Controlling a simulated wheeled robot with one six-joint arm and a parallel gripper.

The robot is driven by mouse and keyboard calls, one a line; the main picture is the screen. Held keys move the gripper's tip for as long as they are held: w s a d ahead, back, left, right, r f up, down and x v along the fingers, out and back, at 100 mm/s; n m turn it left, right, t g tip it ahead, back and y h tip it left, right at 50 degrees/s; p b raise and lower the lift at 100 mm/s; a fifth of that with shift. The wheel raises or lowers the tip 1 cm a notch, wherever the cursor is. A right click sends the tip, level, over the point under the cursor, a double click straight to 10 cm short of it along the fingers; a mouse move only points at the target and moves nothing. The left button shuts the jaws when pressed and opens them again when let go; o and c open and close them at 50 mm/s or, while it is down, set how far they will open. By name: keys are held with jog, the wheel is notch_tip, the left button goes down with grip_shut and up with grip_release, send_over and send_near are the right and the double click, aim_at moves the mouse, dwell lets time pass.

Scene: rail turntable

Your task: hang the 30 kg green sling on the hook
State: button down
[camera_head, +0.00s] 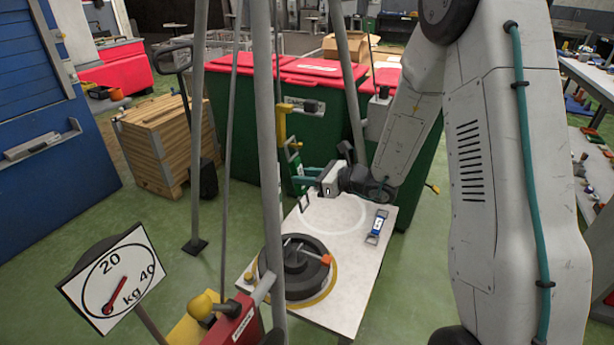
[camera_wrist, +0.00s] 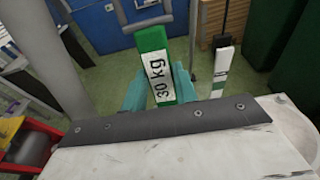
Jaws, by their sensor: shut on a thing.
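The green sling (camera_wrist: 152,42), marked "30 kg" on a white label, stands between the teal fingertips of my gripper (camera_wrist: 160,92) in the wrist view. My gripper (camera_head: 308,177) is shut on it. In the head view the green sling (camera_head: 298,167) is a small upright strip above the far edge of the white table. A yellow piece (camera_head: 281,122), which looks like the hook, is just above and left of it, between the grey poles. I cannot tell whether the sling touches it. The dial (camera_head: 118,280) has a red needle and marks 20 and 40 kg.
The white table (camera_head: 345,285) carries a black turntable (camera_head: 300,268) with a red-tipped handle and a blue-and-white sling (camera_head: 377,226). Grey poles (camera_head: 268,150) stand close left of my gripper. A red winch (camera_head: 232,322) is in front. Green bins (camera_head: 250,120) with red lids stand behind.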

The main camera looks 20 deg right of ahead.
jog(key=c, duration=1)
grip_release()
